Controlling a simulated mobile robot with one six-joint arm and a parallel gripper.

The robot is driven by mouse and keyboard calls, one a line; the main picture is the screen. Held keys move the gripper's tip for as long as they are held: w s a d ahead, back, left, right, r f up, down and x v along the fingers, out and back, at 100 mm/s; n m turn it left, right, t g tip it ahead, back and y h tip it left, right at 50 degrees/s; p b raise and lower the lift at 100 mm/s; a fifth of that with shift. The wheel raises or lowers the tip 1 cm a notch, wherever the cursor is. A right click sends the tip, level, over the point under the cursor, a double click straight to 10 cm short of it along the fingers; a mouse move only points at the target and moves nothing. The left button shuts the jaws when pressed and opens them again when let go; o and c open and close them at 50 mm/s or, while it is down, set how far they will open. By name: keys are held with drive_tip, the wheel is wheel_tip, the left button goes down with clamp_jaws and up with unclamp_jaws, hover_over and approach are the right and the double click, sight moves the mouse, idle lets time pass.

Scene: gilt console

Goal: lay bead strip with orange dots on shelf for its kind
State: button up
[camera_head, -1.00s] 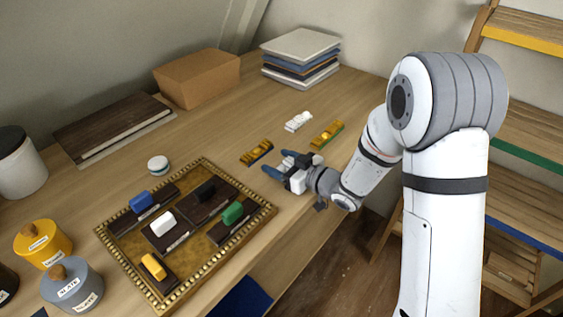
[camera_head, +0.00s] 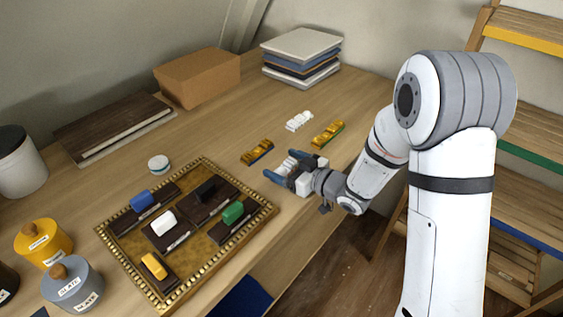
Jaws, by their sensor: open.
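Three bead strips lie on the wooden table: a gold one with a blue edge (camera_head: 257,152), a white one (camera_head: 299,121), and a gold one with a green edge (camera_head: 328,133). The dots are too small to tell their colour. My gripper (camera_head: 280,164) is open, low over the table near its front edge, to the right of the blue-edged strip and below the green-edged one. Something white shows between its blue fingers; I cannot tell whether it is a strip or part of the gripper. A shelf rack stands at right, with yellow-edged (camera_head: 522,40), green-edged (camera_head: 527,155) and blue-edged (camera_head: 524,236) shelves.
A gold-rimmed tray (camera_head: 108,238) with several coloured blocks on dark plaques is at front left. Lidded jars (camera_head: 72,284), a small round tin (camera_head: 158,164), a dark board (camera_head: 115,128), a cardboard box (camera_head: 197,77) and a stack of panels (camera_head: 301,55) stand around it.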

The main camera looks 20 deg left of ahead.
sight(293, 166)
drive_tip(key=v, duration=0.5)
drive_tip(key=shift+w+d, duration=0.2)
drive_tip(key=shift+d, duration=0.3)
drive_tip(key=shift+s+d, duration=0.2)
drive_tip(key=shift+d, duration=0.1)
drive_tip(key=w+d+r+m+t+h, duration=0.15)
drive_tip(key=d+m+h, duration=0.25)
drive_tip(key=d+h, duration=0.45)
drive_tip(key=w+d+r+m+t+h, duration=0.1)
drive_tip(key=d+r+m+t+h, duration=0.25)
drive_tip(key=d, duration=0.75)
drive_tip(key=s+d+r+m+g+h, duration=0.1)
drive_tip(key=s+d+m+g+h, duration=0.2)
drive_tip(key=s, duration=0.7)
drive_tip(key=s+d+r+m+g, duration=0.1)
drive_tip(key=s+d+m+g, duration=0.2)
drive_tip(key=s+g, duration=0.5)
drive_tip(key=s+r+t+p, duration=0.2)
drive_tip(key=s+r+p, duration=0.1)
drive_tip(key=r+p, duration=0.4)
drive_tip(key=shift+d+r+t, duration=0.15)
drive_tip(key=shift+r+t, duration=0.15)
drive_tip(key=shift+r, duration=0.45)
drive_tip(key=shift+s, duration=0.1)
